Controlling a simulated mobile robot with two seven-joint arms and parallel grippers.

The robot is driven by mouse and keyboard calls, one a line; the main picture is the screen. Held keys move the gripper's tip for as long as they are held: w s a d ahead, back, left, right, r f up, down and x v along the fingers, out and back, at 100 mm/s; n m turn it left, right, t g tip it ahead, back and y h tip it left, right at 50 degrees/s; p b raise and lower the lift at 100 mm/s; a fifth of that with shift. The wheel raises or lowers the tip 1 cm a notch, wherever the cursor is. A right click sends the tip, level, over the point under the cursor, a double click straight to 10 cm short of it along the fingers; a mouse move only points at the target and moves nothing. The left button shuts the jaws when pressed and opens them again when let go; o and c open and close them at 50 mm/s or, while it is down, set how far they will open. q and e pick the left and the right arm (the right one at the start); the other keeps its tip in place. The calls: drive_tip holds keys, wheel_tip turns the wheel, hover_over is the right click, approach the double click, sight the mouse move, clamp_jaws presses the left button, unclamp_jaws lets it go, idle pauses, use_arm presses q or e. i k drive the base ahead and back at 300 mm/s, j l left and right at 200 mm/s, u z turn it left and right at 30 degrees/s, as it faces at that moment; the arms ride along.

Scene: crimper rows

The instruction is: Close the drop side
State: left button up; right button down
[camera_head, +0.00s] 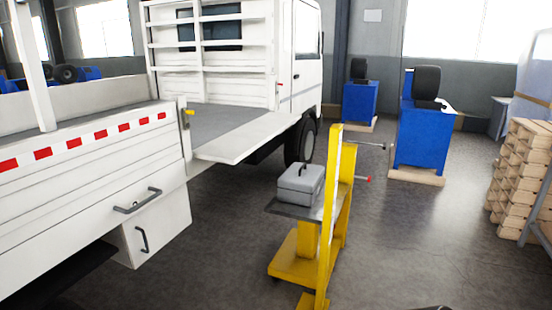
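A white flatbed truck fills the left half of the view. Its front drop side (236,142) is folded down and sticks out roughly level from the grey bed (218,118), near the cab (304,60). The rear drop side (90,147), with a red and white stripe, stands upright. A small yellow latch (189,113) shows at the post between the two sides. Neither of my grippers can be made out. A small dark shape at the bottom edge, right of centre, is too cut off to identify.
A yellow cart (328,230) with a grey toolbox (301,183) stands on the floor in front of the lowered side. Blue machines (425,140) and stacked wooden pallets (522,175) stand to the right. The floor between the cart and pallets is clear.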

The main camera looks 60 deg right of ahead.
sight(230, 147)
drive_tip(key=i+l+z, duration=0.25)
drive_tip(key=l+z, duration=0.15)
drive_tip(key=i+l+z, duration=0.5)
drive_tip(key=i+l, duration=0.2)
drive_tip(key=i+l+z, duration=0.15)
drive_tip(key=i, duration=0.4)
drive_tip(key=l, duration=0.1)
